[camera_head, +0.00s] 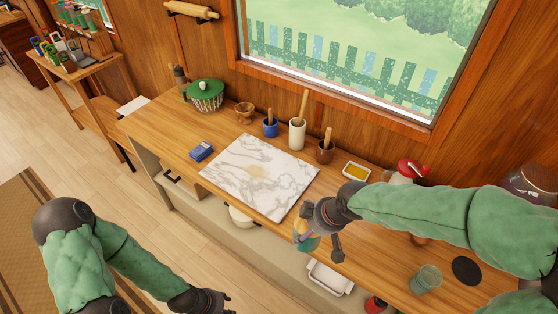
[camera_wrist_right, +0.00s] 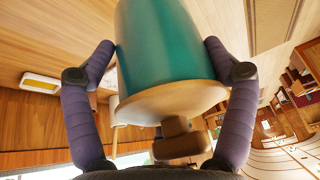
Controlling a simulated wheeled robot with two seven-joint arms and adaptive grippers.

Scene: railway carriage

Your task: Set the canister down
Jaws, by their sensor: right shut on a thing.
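The canister (camera_wrist_right: 165,45) is teal with a pale wooden lid (camera_wrist_right: 170,100) and a brown knob. In the right wrist view it sits between the two fingers of my right gripper (camera_wrist_right: 160,58), which is shut on it. In the head view the canister (camera_head: 308,243) is mostly hidden behind my right gripper (camera_head: 319,241), near the counter's front edge, right of the marble board. I cannot tell its exact height there. My left gripper (camera_head: 216,303) is low at the bottom, off the counter; its fingers are unclear.
A marble board (camera_head: 260,175) lies on the wooden counter (camera_head: 150,130). Behind it stand a blue pot (camera_head: 270,128), a white crock (camera_head: 297,135) and a brown pot (camera_head: 325,152). A yellow-filled dish (camera_head: 356,171), a glass (camera_head: 426,279) and a black disc (camera_head: 466,270) are to the right.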

